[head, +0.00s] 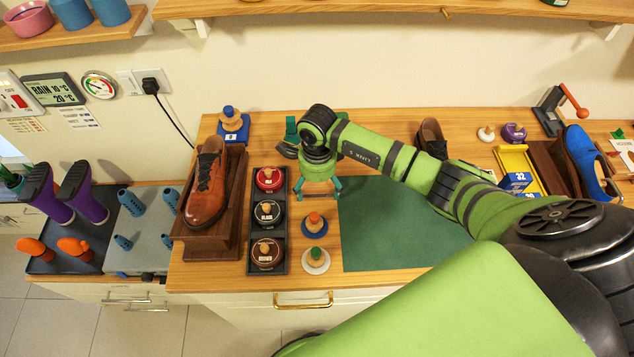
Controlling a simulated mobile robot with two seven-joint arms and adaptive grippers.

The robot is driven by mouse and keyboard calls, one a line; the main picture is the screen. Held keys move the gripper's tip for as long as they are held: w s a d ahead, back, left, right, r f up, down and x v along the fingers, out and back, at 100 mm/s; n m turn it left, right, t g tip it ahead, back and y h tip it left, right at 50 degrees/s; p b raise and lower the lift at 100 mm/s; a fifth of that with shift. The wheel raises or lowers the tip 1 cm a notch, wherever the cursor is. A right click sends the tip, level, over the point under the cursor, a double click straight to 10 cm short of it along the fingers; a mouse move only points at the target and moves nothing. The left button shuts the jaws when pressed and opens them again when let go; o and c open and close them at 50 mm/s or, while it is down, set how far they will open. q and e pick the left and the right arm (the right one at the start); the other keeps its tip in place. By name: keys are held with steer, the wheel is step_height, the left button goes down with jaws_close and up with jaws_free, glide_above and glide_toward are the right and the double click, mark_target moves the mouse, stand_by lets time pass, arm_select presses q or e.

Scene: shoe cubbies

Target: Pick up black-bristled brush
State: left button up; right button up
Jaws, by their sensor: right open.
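My right gripper (319,188) points down over the wooden counter (380,288). Its teal fingers are apart, with nothing seen between them, between the tin tray and the green mat. Two round knobbed pieces, one with a blue base (314,224) and one with a white base (316,261), stand just in front of it. Their undersides are hidden. I cannot pick out black bristles on anything. A dark shape with a teal top (291,131) shows just behind the gripper, partly covered, and I cannot tell what it is. My left gripper is not in view.
A dark tray (283,262) holds three polish tins. A brown shoe (207,187) stands on a wooden stand to its left. A green mat (385,237) lies right, partly under my arm. A blue shoe (585,160) and yellow holder (512,160) stand farther right.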

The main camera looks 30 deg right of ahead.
mark_target(317, 187)
steer(key=c, duration=1.3)
steer(key=shift+r, duration=0.15)
steer(key=shift+w+r+b, duration=0.1)
steer(key=shift+r+b, duration=0.45)
steer(key=shift+r, duration=0.05)
steer(key=r, duration=0.1)
steer(key=r+b, duration=0.1)
steer(key=shift+s+a+r, duration=0.15)
steer(key=shift+s+r, duration=0.15)
steer(key=shift+r, duration=0.05)
steer(key=s+a+r+b, duration=0.3)
steer(key=s+r, duration=0.4)
steer(key=s, duration=0.3)
steer(key=shift+a+b, duration=0.3)
steer(key=shift+a, duration=0.45)
steer(key=shift+s+f, duration=0.1)
